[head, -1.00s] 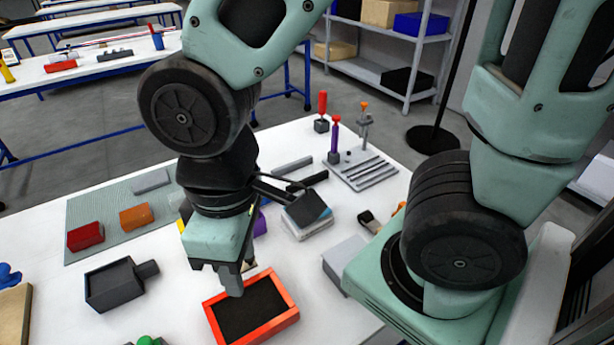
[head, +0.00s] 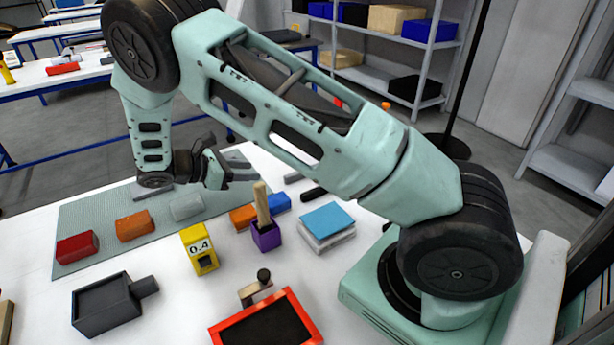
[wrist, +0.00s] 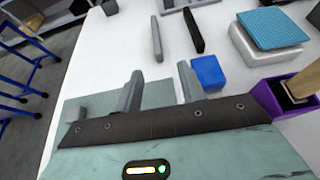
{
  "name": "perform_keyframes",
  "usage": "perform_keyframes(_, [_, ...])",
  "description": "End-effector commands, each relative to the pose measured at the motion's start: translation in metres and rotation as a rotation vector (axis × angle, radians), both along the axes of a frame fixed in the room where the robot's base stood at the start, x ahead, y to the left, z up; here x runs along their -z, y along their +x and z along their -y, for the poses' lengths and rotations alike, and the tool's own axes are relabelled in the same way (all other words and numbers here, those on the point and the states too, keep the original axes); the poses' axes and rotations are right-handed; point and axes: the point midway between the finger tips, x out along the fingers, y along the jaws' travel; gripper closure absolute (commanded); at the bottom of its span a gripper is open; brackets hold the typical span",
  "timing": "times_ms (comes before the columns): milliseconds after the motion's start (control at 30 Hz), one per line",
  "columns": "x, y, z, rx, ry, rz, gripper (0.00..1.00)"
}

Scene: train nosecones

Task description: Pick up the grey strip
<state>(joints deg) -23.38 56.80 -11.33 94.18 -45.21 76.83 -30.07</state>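The grey strip (wrist: 156,38) is a slim bar lying on the white table in the wrist view. It lies ahead of my gripper, in line with the gap between its fingers and apart from them. In the head view only a bit of the grey strip (head: 293,178) shows beside my arm. My gripper (wrist: 158,70) is open and empty, with its two grey fingers spread. In the head view my gripper (head: 246,167) is over the far side of the table, fingers pointing right, left of the strip.
A black bar (wrist: 193,30) lies just right of the strip. A blue block (wrist: 208,73) is near the right finger. A purple holder (head: 266,238), a blue-topped stack (head: 327,220) and a yellow 0.4 block (head: 198,249) stand nearer. A green mat (head: 98,222) holds several blocks.

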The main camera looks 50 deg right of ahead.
Motion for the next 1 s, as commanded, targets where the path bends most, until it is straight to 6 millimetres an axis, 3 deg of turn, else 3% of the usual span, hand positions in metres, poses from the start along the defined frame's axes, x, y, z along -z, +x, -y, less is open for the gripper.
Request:
perform_keyframes(167, [0.006,0.003,0.020,-0.011,-0.039,-0.019,0.60])
perform_keyframes(600, [0.038,-0.019,0.098,-0.010,-0.034,-0.019,0.60])
perform_keyframes(1000, [0.051,-0.026,0.125,-0.010,-0.034,-0.017,0.60])
